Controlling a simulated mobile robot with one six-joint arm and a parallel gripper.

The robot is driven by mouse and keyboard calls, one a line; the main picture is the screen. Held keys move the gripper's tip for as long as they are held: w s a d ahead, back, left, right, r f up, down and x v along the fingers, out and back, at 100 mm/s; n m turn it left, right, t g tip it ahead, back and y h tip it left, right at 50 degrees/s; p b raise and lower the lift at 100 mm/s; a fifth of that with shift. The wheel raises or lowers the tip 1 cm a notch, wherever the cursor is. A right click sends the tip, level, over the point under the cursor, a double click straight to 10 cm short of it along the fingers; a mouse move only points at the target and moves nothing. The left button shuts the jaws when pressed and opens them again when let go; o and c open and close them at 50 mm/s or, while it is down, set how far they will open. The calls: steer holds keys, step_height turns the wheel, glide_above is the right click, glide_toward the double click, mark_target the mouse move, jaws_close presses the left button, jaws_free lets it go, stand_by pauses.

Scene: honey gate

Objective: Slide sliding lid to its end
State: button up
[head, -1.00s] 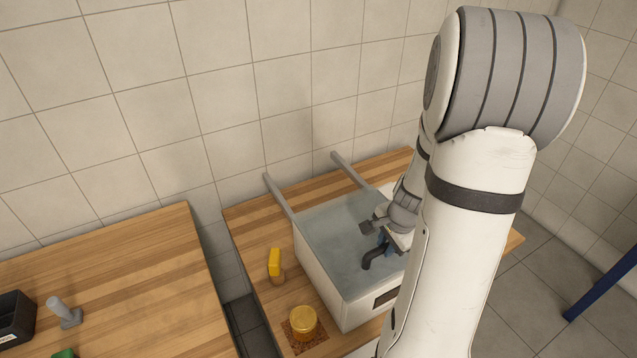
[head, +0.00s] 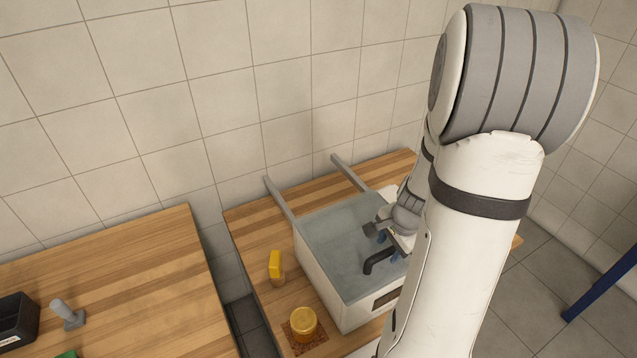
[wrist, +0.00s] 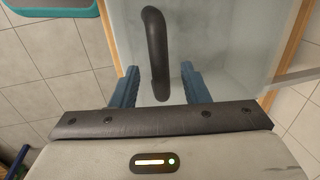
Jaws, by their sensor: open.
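The sliding lid (head: 335,235) is a flat grey-blue panel over the top of a white box (head: 322,285). Its curved black handle (head: 380,261) stands near the box's front side. In the wrist view the handle (wrist: 156,45) runs upright, with its lower end between my gripper's two blue fingers. My gripper (wrist: 160,70) is open, with a gap on both sides of the handle. In the head view my gripper (head: 383,232) is just above and behind the handle. I cannot tell whether it touches the lid. My arm hides the box's right part.
Two grey rails (head: 280,198) run from the box towards the tiled wall, with bare wood between them. A yellow object (head: 275,265) and a honey-coloured jar (head: 303,323) stand left of the box. A second wooden table (head: 130,270) is further left, across a gap.

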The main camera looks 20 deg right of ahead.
steer(key=r+p, duration=0.1)
steer(key=r, duration=0.1)
steer(key=s+r+p, duration=0.1)
steer(key=r+p, duration=0.1)
steer(key=r, duration=0.1)
steer(key=shift+d+r+p, duration=0.1)
steer(key=shift+p, duration=0.2)
steer(key=s+a+r+n+b, duration=0.1)
steer(key=s+a+r+n, duration=0.1)
steer(key=a+r+n, duration=0.3)
steer(key=s+a+r+n, duration=0.3)
steer(key=a+r+n, duration=0.2)
steer(key=a, duration=0.1)
steer(key=s+a+r+n+t+b, duration=0.1)
steer(key=s+a+r+n, duration=0.1)
steer(key=a+r+n, duration=0.3)
steer(key=shift+s+a+n+b, duration=0.3)
steer(key=shift+a+n+b, duration=0.1)
steer(key=shift+a, duration=0.15)
steer(key=shift+r, duration=0.1)
